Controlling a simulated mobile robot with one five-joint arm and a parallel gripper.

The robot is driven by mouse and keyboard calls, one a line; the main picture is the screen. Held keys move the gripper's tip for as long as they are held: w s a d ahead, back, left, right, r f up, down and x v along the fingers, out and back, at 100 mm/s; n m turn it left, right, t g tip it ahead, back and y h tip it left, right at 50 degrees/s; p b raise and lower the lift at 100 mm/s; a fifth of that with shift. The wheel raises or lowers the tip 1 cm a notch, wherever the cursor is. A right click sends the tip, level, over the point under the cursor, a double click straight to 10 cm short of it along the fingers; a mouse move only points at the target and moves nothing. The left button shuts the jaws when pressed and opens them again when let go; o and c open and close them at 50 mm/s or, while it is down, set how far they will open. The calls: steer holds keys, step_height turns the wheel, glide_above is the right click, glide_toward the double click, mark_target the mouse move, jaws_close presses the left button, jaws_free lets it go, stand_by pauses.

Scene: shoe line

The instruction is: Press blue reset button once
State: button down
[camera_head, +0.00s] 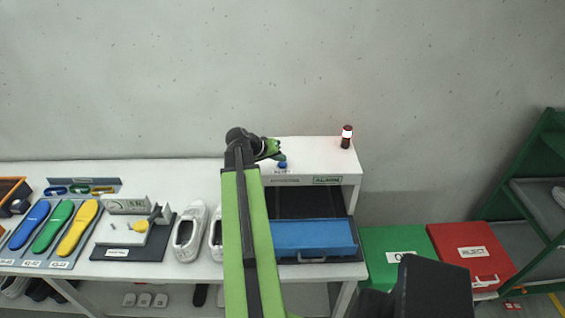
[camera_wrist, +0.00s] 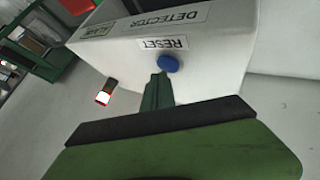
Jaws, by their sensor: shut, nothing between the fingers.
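The blue reset button (camera_head: 282,165) sits on top of the white detector housing (camera_head: 335,167), near its left end. In the wrist view the round blue button (camera_wrist: 168,63) lies beside the RESET label (camera_wrist: 163,43). My gripper (camera_head: 272,148) is shut and empty. In the head view it is just left of and above the button. In the wrist view the closed fingertips (camera_wrist: 161,76) point at the button's edge, very close to it. I cannot tell whether they touch.
A red and white alarm lamp (camera_head: 346,137) stands on the housing's right end. A blue tray (camera_head: 313,238) sits in front of the housing. White shoes (camera_head: 189,233) and coloured insoles (camera_head: 78,228) lie on the table to the left. Green (camera_head: 390,270) and red (camera_head: 470,250) bins stand right.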

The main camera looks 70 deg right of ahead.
mark_target(280, 165)
steer(key=shift+f+b, duration=0.5)
steer(key=shift+f, duration=0.05)
steer(key=shift+r, duration=0.15)
stand_by(0.5)
steer(key=shift+r+p, duration=0.8)
steer(key=shift+p, duration=0.15)
steer(key=shift+r, duration=0.1)
step_height(280, 165, up, 5)
steer(key=p, duration=0.5)
